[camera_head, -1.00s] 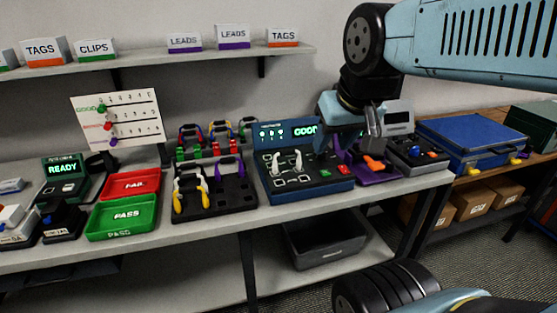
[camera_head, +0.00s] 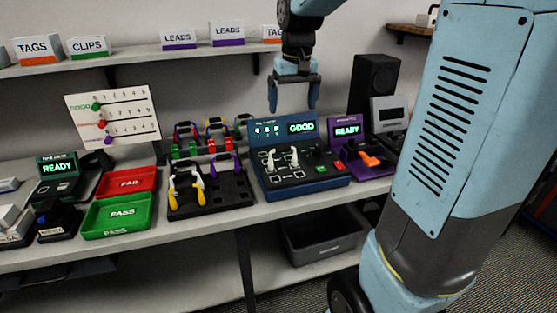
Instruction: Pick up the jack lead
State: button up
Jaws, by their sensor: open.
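My gripper (camera_head: 292,104) is open and empty, fingers pointing down. It hangs in front of the upper part of the blue tester (camera_head: 330,182), whose screen reads GOOD. A short white lead (camera_head: 282,158) is on this tester's top, below my gripper and apart from it. A lead with white and yellow ends (camera_head: 186,186) and a lead with purple ends (camera_head: 224,163) are at the black rack (camera_head: 236,194). Several coloured leads (camera_head: 215,134) stand behind it. No label shows which one is the jack lead.
A red FAIL tray (camera_head: 128,183) and a green PASS tray (camera_head: 118,215) lie left of the rack. A purple tester (camera_head: 346,132) reading READY stands at right. A shelf (camera_head: 150,55) with labelled boxes is above. My arm hides the right side.

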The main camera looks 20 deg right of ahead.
jog(key=g, duration=0.1)
send_over(283, 146)
jog(key=s, duration=0.1)
notch_tip(283, 146, down, 4)
jog(key=f, duration=1.4)
jog(key=shift+w+a, duration=0.1)
jog(key=shift+w, duration=0.3)
